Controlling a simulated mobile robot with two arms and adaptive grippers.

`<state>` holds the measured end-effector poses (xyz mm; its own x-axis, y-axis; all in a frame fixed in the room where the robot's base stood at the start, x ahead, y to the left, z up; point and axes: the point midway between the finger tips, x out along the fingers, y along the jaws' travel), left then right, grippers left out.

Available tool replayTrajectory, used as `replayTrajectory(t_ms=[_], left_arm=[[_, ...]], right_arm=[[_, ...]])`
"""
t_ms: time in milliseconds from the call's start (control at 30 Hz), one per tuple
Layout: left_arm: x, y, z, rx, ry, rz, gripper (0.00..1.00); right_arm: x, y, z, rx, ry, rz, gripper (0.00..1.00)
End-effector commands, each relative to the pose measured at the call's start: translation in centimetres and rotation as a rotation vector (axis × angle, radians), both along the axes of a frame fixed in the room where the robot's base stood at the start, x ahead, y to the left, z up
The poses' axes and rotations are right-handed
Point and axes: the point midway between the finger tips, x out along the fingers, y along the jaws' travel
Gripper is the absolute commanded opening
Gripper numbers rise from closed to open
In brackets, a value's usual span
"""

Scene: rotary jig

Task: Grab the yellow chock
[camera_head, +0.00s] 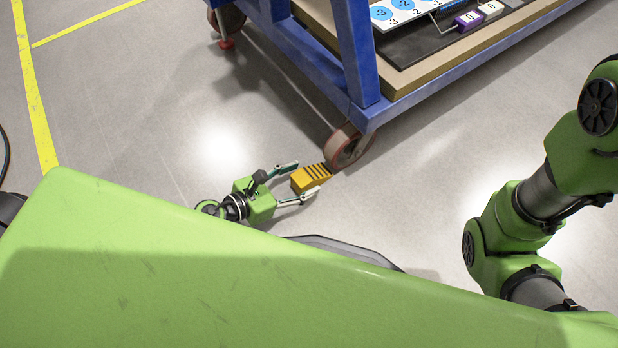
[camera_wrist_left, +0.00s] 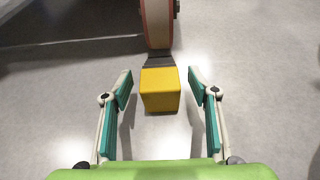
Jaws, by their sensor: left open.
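The yellow chock (camera_head: 311,179) lies on the floor against a caster wheel of the blue cart, with dark ridges on its sloped side. In the left wrist view the yellow chock (camera_wrist_left: 160,90) shows its blunt end, centred between the fingers. My left gripper (camera_head: 294,182) is open, with one finger on either side of the chock. In the left wrist view the left gripper (camera_wrist_left: 160,92) shows a gap between each finger and the chock. My right gripper is not in view; only green links of my right arm show at the right.
The caster wheel (camera_head: 347,146) stands just behind the chock, and it also shows in the left wrist view (camera_wrist_left: 157,22). The blue cart (camera_head: 362,60) rises above it, carrying a board with numbered discs. Yellow floor lines (camera_head: 36,105) run at the left. The floor around the gripper is clear.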

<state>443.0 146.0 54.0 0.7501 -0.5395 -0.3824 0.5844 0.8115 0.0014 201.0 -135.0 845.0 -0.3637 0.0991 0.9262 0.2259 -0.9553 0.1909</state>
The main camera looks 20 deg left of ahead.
Motion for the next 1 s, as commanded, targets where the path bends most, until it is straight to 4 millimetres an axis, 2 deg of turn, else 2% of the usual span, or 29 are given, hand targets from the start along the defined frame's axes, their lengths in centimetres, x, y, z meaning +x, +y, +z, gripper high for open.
replayTrajectory(t_ms=[200, 500, 700, 1000], left_arm=[[2.3, -1.6, -1.2, -0.001, 0.000, 0.001, 0.54], [2.5, -1.8, -1.3, -0.001, 0.002, 0.001, 0.54], [2.5, -1.8, -1.3, -0.001, 0.002, 0.001, 0.05], [2.6, -1.8, -1.2, -0.001, 0.000, 0.000, 0.05]], right_arm=[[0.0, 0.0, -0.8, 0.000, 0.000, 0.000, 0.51], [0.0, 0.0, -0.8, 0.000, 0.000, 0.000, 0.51], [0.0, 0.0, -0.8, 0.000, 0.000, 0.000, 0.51], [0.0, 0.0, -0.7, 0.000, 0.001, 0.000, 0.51]])
